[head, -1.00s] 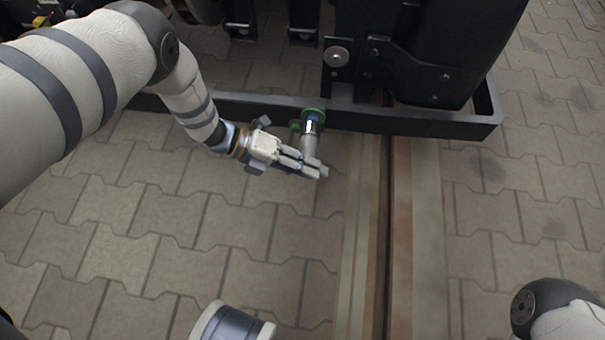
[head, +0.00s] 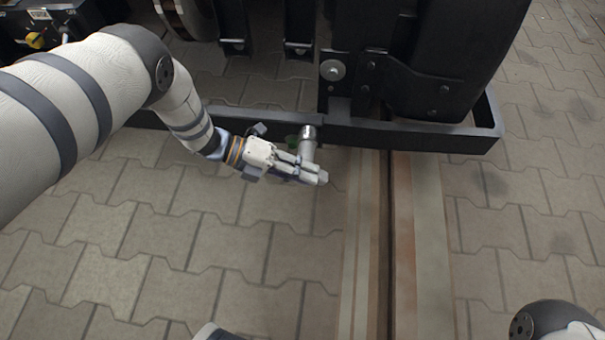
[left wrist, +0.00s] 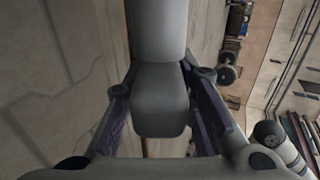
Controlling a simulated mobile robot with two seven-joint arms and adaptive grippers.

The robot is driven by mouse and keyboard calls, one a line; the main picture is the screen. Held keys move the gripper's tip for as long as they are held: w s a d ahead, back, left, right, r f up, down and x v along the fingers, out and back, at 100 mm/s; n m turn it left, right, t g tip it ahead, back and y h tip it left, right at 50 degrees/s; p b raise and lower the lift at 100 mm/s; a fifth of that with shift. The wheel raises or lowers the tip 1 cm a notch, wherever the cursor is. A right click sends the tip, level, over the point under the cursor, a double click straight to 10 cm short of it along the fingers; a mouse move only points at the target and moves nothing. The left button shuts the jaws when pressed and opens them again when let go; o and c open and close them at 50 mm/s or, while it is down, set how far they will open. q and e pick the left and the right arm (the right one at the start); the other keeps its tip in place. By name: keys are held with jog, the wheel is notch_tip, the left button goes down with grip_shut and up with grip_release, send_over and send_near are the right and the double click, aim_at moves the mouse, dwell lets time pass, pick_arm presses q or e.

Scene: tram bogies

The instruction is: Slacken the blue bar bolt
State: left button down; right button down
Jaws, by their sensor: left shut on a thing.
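My left gripper (head: 308,171) is shut on a grey cylindrical tool (head: 308,146), below the dark bar of the bogie frame (head: 240,118) in the head view. The tool's far end has a shiny metal rim and points toward the bar. A small dark green part (head: 291,142) shows just left of the tool. In the left wrist view the grey tool (left wrist: 160,100) sits between the two fingers. I cannot make out the blue bar bolt; the tool may hide it. My right gripper is out of view.
The black bogie housing (head: 440,55) stands above the bar at the upper right. A round bolt head (head: 333,70) is on the frame. A rail (head: 388,240) runs down the paved floor (head: 130,230), which is clear on both sides.

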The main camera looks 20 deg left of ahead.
pick_arm(q)
jog(key=h, duration=0.3)
jog(key=shift+t, duration=0.4)
jog(key=shift+r, duration=0.1)
